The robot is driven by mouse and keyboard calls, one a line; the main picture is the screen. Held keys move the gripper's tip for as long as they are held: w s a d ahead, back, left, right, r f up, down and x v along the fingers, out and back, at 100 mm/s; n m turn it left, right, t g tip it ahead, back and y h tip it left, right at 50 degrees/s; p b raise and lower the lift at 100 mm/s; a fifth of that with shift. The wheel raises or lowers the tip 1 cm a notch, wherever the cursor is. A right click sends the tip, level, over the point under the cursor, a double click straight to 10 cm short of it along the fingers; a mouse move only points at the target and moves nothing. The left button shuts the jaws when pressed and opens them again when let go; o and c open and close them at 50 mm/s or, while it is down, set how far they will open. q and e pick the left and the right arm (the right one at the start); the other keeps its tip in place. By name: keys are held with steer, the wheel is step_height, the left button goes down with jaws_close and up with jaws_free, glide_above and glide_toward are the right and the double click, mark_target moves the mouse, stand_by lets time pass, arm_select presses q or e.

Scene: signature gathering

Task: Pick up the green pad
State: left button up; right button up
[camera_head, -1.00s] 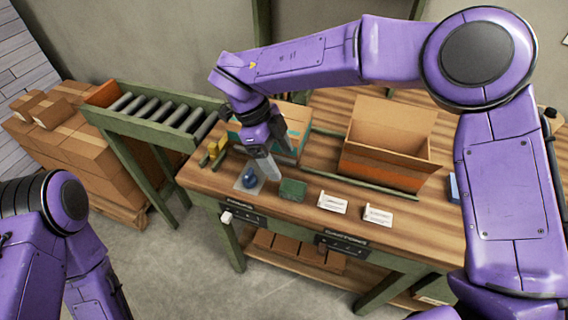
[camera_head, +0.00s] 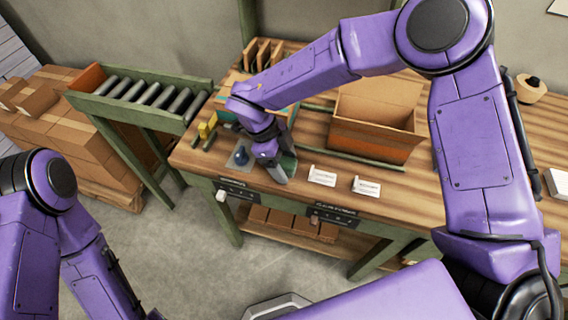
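My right gripper (camera_head: 280,173) points down at the front edge of the workbench, over the spot where the green pad lay. The gripper hides the pad almost entirely, so I cannot tell whether it touches or holds it. Its finger gap does not show clearly. The blue stamp-like object (camera_head: 241,156) stands on a small grey plate just left of the gripper. My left arm shows at the lower left, with its gripper out of view.
Two white cards (camera_head: 322,176) (camera_head: 367,187) lie right of the gripper. An open cardboard box (camera_head: 373,136) stands behind them. Small yellow blocks (camera_head: 207,130) are at the bench's left end, beside a roller conveyor (camera_head: 150,98). The bench (camera_head: 420,205) is clear right of the cards.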

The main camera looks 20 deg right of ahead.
steer(key=shift+w, duration=0.1)
steer(key=c, duration=0.9)
steer(key=shift+r+b, duration=0.35)
steer(key=shift+r, duration=0.15)
steer(key=s+a+r+b, duration=0.1)
steer(key=s+a+r, duration=0.2)
steer(key=r, duration=0.1)
steer(key=s+a+r+b, duration=0.1)
steer(key=s+a+r, duration=0.1)
steer(key=a+r, duration=0.2)
steer(key=s+a+r+b, duration=0.1)
steer(key=s+a+r, duration=0.2)
steer(key=a+r, duration=0.1)
steer(key=shift+s+b, duration=0.3)
steer(key=shift+b, duration=0.1)
